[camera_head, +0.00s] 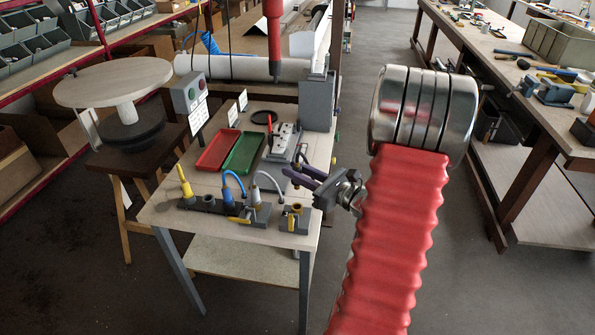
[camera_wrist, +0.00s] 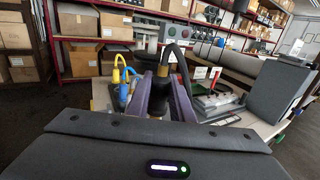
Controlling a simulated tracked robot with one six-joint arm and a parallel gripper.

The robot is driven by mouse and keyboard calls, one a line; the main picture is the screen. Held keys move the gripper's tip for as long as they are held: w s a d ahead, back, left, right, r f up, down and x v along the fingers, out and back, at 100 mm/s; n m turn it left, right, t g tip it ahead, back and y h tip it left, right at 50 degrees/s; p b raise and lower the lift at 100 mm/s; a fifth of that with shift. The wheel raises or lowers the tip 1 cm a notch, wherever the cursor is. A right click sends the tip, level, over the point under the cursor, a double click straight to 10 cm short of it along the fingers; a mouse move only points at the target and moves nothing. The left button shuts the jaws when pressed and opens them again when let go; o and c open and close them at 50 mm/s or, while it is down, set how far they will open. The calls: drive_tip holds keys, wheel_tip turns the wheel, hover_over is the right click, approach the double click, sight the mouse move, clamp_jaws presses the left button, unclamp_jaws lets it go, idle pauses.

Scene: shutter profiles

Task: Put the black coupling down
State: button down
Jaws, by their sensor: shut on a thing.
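My gripper (camera_head: 292,174) reaches over the front right part of the bench, its purple fingers pointing left. In the wrist view, my gripper (camera_wrist: 163,82) is shut on the black coupling (camera_wrist: 158,103), which is dark and partly hidden between the fingers. A black hose (camera_wrist: 176,52) arches above a brass-coloured part there. In the head view I cannot make out the coupling clearly. Below the gripper stands a small grey block with a brass port (camera_head: 297,211) and a yellow lever. Whether the coupling touches anything is not clear.
Left of the gripper, a dark rail (camera_head: 207,203) holds a yellow plug (camera_head: 185,181) and a blue plug (camera_head: 228,194); a grey hose (camera_head: 270,179) curves beside them. Red (camera_head: 217,151) and green (camera_head: 243,153) trays and a grey fixture (camera_head: 284,143) lie behind. A round-topped stand (camera_head: 113,82) is at left.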

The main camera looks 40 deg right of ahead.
drive_tip(key=w+a+f, duration=0.1)
drive_tip(key=w+a, duration=0.2)
drive_tip(key=a, duration=0.5)
drive_tip(key=w+a+f+n+y, duration=0.1)
drive_tip(key=w+a, duration=0.3)
drive_tip(key=a, duration=0.4)
drive_tip(key=w+a+f, duration=0.1)
drive_tip(key=w+a, duration=0.2)
drive_tip(key=a, duration=0.5)
drive_tip(key=shift+w+y, duration=0.35)
drive_tip(key=shift+y, duration=0.05)
drive_tip(key=shift+a, duration=0.2)
